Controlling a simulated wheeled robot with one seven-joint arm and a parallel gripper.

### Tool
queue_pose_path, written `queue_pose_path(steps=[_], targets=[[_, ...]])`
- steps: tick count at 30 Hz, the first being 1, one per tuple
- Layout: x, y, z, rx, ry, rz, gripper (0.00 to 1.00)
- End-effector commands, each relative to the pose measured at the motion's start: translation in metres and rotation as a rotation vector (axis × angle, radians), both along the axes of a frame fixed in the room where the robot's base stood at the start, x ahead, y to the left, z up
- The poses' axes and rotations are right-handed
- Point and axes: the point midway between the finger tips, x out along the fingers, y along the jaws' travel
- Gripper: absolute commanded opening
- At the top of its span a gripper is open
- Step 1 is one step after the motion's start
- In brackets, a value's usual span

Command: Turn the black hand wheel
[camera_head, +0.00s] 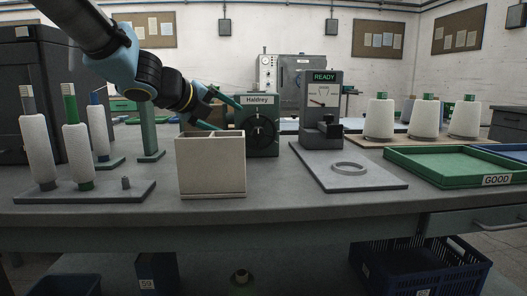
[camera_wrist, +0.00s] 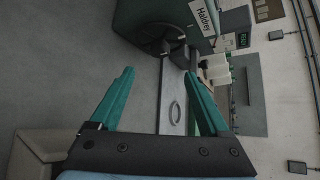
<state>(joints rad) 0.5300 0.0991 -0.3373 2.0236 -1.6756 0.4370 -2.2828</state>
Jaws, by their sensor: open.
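The black hand wheel (camera_head: 262,132) is on the front of the green machine marked Haldrey (camera_head: 261,102), in the middle of the bench. In the wrist view the wheel (camera_wrist: 160,42) shows dark at the top, ahead of my fingertips and partly blurred into the shade. My gripper (camera_head: 231,118) is just left of the wheel in the head view, with its two green fingers spread apart. In the wrist view the fingers (camera_wrist: 160,75) are open with nothing between them, and the wheel looks apart from both. The wheel's lower left is close to the fingers.
A beige divided box (camera_head: 211,167) stands in front of the gripper. A grey tester reading READY (camera_head: 321,110) stands right of the machine, with a ring (camera_head: 350,168) on its base plate. Yarn spools on a rack (camera_head: 107,192) are at left. A green tray (camera_head: 440,171) is at right.

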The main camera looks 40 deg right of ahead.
Motion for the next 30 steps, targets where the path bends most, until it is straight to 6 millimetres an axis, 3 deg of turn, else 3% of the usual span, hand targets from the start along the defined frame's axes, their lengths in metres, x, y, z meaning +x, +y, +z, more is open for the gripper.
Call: queue_pose_path(steps=[8, 21, 30], targets=[[0.001, -0.011, -0.012, -0.007, 0.013, 0.003, 0.80], [0.016, -0.082, -0.047, -0.005, 0.012, 0.002, 0.80], [0.021, -0.107, -0.056, -0.006, 0.010, 0.003, 0.80]])
